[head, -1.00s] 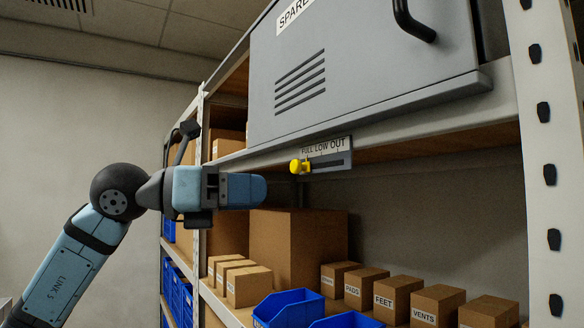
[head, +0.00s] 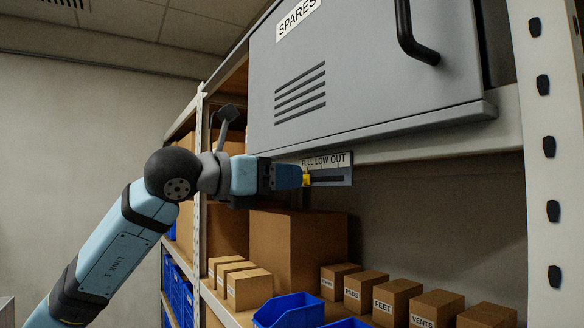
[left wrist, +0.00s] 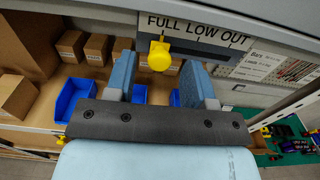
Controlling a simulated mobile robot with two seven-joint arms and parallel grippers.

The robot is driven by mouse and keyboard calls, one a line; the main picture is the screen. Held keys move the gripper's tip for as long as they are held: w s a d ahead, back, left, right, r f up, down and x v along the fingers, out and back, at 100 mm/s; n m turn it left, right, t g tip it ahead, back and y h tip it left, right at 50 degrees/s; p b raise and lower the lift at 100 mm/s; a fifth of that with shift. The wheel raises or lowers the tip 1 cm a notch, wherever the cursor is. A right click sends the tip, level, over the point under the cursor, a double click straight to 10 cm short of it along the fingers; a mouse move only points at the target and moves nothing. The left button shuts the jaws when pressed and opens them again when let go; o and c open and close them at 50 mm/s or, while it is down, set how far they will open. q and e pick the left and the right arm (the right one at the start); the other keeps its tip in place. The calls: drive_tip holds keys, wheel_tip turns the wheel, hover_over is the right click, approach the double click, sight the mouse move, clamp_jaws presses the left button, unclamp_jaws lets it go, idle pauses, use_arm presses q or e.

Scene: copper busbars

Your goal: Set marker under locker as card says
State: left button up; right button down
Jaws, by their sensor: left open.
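The grey locker (head: 370,75) labelled SPARES sits on the upper shelf. Under its front edge is a plate (head: 340,160) reading FULL LOW OUT, with a dark slot. A yellow marker (head: 306,178) is at the slot's left end; in the left wrist view the marker (left wrist: 160,55) lies under FULL. My left gripper (head: 300,177) is open, its fingertips at the marker in the head view. In the left wrist view the left gripper's fingers (left wrist: 160,72) stand either side of the marker, with gaps showing. My right gripper is not in view.
A white printed card (left wrist: 258,62) hangs to the right in the left wrist view, mostly too small to read. Below are labelled cardboard boxes (head: 396,298) and blue bins (head: 290,310). A white rack post (head: 545,130) stands at right.

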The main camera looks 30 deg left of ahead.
use_arm(q)
drive_tip(key=shift+x, duration=1.15)
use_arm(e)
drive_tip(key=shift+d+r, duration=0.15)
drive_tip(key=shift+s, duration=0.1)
